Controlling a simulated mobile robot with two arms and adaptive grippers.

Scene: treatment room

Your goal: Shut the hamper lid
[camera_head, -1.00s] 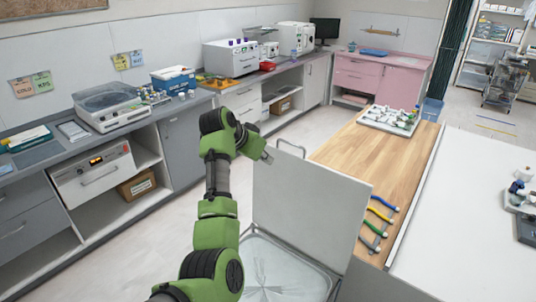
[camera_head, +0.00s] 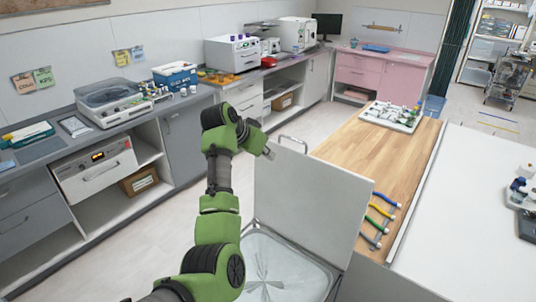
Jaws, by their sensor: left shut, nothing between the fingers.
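The hamper (camera_head: 338,270) stands in the lower middle of the head view, with a pale, clear-looking liner in its open top. Its flat grey lid (camera_head: 312,203) stands up, open, on the far side of the opening, with a metal handle loop behind its upper left edge. My left gripper (camera_head: 269,153) is at the lid's upper left corner, shut and empty. I cannot tell if it touches the lid. My green left arm hides part of the hamper's left side. My right gripper is out of view.
A wooden-topped table (camera_head: 374,152) is close on the lid's right, with coloured-handled tools (camera_head: 380,218) and a white tray (camera_head: 391,125) on it. A grey counter (camera_head: 45,150) with equipment runs along the left wall. The floor between is clear.

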